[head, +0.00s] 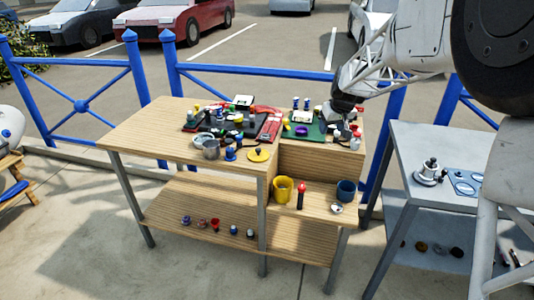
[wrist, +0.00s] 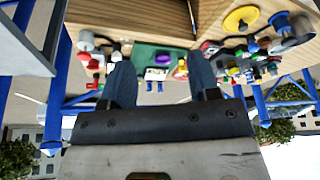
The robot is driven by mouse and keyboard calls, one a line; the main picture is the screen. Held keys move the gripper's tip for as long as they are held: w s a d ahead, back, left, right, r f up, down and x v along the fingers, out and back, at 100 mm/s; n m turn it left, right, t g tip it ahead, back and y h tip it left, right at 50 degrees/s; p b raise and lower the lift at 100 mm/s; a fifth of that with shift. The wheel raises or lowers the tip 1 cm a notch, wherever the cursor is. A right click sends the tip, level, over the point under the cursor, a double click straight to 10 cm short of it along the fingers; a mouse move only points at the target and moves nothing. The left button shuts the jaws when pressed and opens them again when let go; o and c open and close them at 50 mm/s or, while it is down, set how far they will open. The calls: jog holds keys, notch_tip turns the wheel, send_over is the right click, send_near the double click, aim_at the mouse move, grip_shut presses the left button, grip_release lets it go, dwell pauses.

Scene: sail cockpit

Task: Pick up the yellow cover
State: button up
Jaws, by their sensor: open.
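The yellow cover (head: 258,155), a flat round disc with a small dark knob, lies on the wooden table top near its front edge. It also shows in the wrist view as a yellow disc (wrist: 240,18) at the upper right. My gripper (head: 345,112) is over the right end of the table, well to the right of the cover and apart from it. In the wrist view its two dark fingers (wrist: 163,80) are spread with nothing held between them. In the head view the fingertips are small and partly lost among the objects behind.
The wooden table (head: 150,130) holds a grey pot (head: 211,149), a blue piece (head: 230,153) beside the cover, and crowded dark and green boards. A yellow mug (head: 283,189) and blue mug (head: 346,190) stand on the lower step. Blue railings (head: 250,73) run behind. The table's left end is clear.

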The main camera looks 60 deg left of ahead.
jog(key=s+a+f+n, duration=0.1)
jog(key=s+a+f, duration=0.25)
jog(key=a, duration=0.25)
jog(key=s+a+f+n, duration=0.1)
jog(key=s+a+f, duration=0.25)
jog(key=a, duration=0.35)
jog(key=n+g, duration=0.1)
send_near(258, 149)
jog(key=f, duration=0.2)
jog(key=shift+r+y, duration=0.15)
jog(key=shift+y, duration=0.15)
jog(key=shift+a, duration=0.1)
jog(key=shift+x, duration=1.35)
jog(key=shift+x, duration=2.55)
jog(key=shift+c, duration=0.2)
